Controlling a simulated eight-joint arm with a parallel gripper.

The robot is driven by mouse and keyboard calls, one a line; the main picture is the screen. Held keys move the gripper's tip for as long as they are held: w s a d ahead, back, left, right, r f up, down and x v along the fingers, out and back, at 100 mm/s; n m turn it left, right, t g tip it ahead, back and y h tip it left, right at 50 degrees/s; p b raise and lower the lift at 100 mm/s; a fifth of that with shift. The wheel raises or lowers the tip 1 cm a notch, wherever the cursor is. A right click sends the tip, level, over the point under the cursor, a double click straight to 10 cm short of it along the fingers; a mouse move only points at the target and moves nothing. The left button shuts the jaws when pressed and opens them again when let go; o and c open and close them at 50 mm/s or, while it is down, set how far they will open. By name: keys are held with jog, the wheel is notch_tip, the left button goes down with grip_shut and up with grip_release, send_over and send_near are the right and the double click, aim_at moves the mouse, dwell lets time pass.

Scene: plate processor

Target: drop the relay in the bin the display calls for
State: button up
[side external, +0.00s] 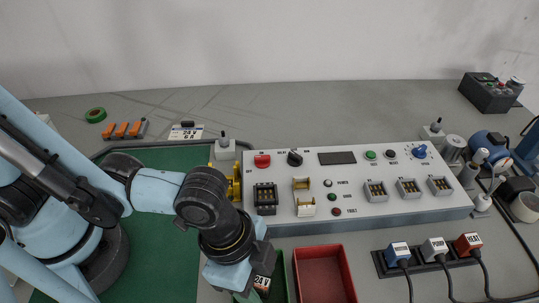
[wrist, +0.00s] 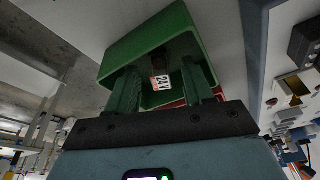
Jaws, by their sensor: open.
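The relay (wrist: 160,75), a dark block with a white label reading 24 V, lies between the fingertips in the wrist view, against the inside of the green bin (wrist: 130,50). Its label also shows in the side view (side external: 262,282), just below my gripper (side external: 252,284). My gripper is open, pointing down over the green bin, with a finger on each side of the relay. I cannot tell whether the relay rests on the bin's floor. The red bin (side external: 348,266) stands to the right of the green one and looks empty. The display (side external: 337,157) on the panel looks dark and unreadable.
The grey control panel (side external: 400,210) with knobs, buttons and sockets stands behind the bins. A green mat (side external: 160,235) lies to the left.

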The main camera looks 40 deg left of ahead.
jog(key=shift+r, duration=0.15)
jog(key=shift+v, duration=5.8)
jog(key=w+a+n+t+y, duration=0.1)
jog(key=w+a+n, duration=0.3)
jog(key=a, duration=0.4)
jog(key=w+a+n+t+y, duration=0.1)
jog(key=w+a+n+t, duration=0.2)
jog(key=a, duration=0.5)
jog(key=w+a+n+t+y, duration=0.1)
jog(key=w+a+n+t, duration=0.1)
jog(key=w+a+n, duration=0.4)
jog(key=shift+a+r, duration=0.25)
jog(key=shift+a, duration=0.75)
jog(key=shift+w, duration=0.1)
